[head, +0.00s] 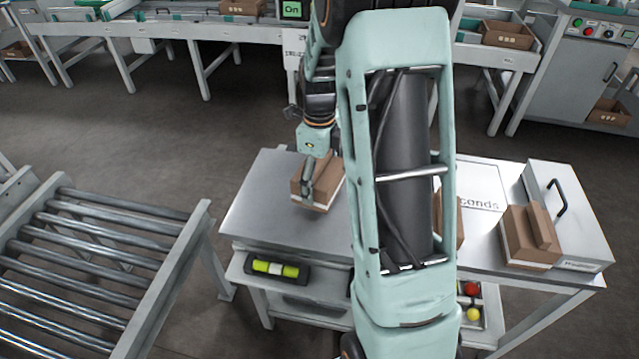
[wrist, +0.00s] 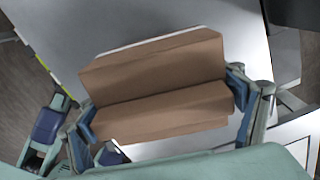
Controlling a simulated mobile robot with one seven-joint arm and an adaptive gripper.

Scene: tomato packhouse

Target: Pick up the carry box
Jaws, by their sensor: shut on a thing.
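A brown cardboard carry box (head: 328,172) with a raised ridge along its top and a pale lower edge is at the left part of the grey metal table (head: 262,205). My gripper (head: 309,181) comes down over it from above. In the wrist view, the carry box (wrist: 160,62) fills the middle, and my gripper (wrist: 164,106) has one blue-padded finger at each end of the ridge, shut on it. The underside is hidden, so I cannot tell whether the box touches the table.
A similar brown box (head: 527,238) stands at the table's right, beside a grey case with a black handle (head: 570,205). Another brown box is mostly hidden behind my arm. A lower shelf holds a yellow-green level (head: 275,268). A roller conveyor (head: 100,265) is at left.

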